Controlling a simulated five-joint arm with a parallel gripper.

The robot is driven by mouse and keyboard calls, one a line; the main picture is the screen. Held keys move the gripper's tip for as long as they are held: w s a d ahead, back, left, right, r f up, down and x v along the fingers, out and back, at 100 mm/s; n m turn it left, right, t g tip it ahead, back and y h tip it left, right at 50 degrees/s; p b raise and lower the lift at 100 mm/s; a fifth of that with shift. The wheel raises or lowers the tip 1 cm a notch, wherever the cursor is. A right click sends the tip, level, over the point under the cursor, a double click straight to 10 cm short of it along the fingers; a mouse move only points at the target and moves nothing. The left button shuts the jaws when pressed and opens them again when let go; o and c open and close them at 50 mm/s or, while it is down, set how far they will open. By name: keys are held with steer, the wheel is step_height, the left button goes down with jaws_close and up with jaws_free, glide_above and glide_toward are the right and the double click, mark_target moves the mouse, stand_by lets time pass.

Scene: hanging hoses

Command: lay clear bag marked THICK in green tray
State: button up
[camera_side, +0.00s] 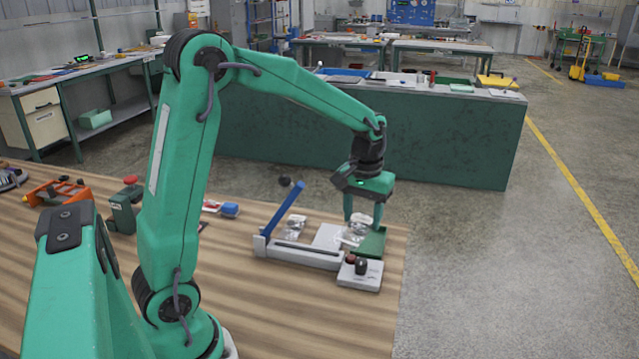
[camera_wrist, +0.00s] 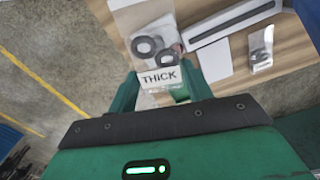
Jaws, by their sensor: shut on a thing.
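My gripper (camera_side: 364,215) is at the right end of the wooden bench, pointing down and shut on a clear bag (camera_side: 352,234). In the wrist view the bag (camera_wrist: 148,38) shows dark rings inside and a white label reading THICK, close to my gripper's fingertips (camera_wrist: 162,84). The green tray (camera_side: 372,246) lies at the bench's right edge, below and just right of the bag. A small green patch between my fingers in the wrist view may be the tray. I cannot tell whether the bag touches the tray.
A grey bar device with a raised blue handle (camera_side: 286,209) stands left of the bag. A second clear bag (camera_side: 292,226) lies behind its bar, and a white sheet (camera_side: 328,236) lies between. A grey box with dark knobs (camera_side: 360,274) sits in front of the tray.

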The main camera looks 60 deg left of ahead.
mark_target(354, 214)
steer(key=shift+a+f+n, duration=0.4)
steer(key=shift+a+n, duration=0.3)
steer(key=shift+a, duration=0.1)
steer(key=shift+a+f+n, duration=0.4)
steer(key=shift+a+n, duration=0.3)
steer(key=shift+a, duration=0.05)
steer(key=a+f, duration=0.2)
steer(key=a, duration=0.2)
steer(key=a+f, duration=0.2)
steer(key=a, duration=0.1)
steer(key=a+f, duration=0.3)
steer(key=a, duration=0.1)
steer(key=shift+w+a, duration=0.3)
steer(key=shift+w, duration=0.05)
steer(key=shift+f, duration=1.8)
steer(key=shift+f, duration=0.15)
steer(key=o, duration=1.1)
steer(key=shift+c, duration=0.2)
